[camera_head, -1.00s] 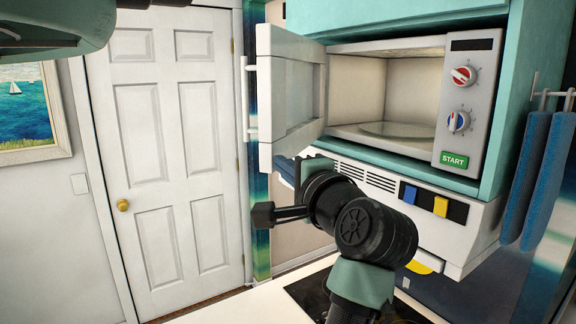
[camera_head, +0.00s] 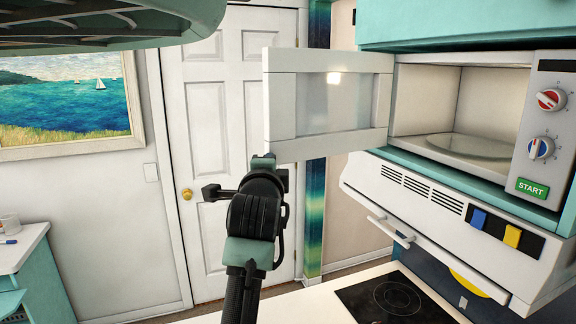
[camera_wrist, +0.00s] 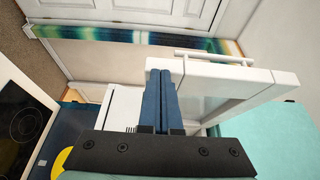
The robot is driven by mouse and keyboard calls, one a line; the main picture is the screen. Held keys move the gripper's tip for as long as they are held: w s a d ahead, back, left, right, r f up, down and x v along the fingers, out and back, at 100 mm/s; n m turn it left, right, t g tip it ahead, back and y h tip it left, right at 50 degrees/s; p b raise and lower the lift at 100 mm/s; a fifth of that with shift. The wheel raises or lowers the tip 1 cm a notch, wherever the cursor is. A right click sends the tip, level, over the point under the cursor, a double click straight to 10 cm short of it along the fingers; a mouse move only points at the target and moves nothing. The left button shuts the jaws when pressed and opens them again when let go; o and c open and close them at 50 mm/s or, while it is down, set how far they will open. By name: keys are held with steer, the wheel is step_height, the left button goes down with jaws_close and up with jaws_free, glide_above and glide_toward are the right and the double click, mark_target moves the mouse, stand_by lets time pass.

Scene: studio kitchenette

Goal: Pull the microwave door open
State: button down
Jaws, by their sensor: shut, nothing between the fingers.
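The microwave (camera_head: 545,115) is at the right in the head view, with its empty cavity and turntable exposed. Its white-framed door (camera_head: 328,146) stands wide open to the left, inner face towards the head camera. My gripper (camera_head: 262,160) is at the door's lower left corner, away from the hinge. In the wrist view, the blue fingers of my gripper (camera_wrist: 168,75) are together and empty, overlapping the free end of the door (camera_wrist: 213,77). I cannot tell whether they touch it. The door handle (camera_wrist: 214,57) shows on the door's far side, beyond the fingers.
Below the microwave is a white hood (camera_head: 425,215) with vents, a bar and coloured buttons. A black cooktop (camera_head: 395,298) lies on the white counter below. A panelled room door (camera_head: 215,130) and a framed painting (camera_head: 70,152) are at the left. Teal cabinet (camera_head: 450,22) is overhead.

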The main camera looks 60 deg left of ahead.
steer(key=shift+s+a, duration=0.15)
steer(key=shift+a, duration=0.65)
steer(key=shift+s+a, duration=0.1)
steer(key=shift+a, duration=0.7)
steer(key=shift+w+d, duration=0.1)
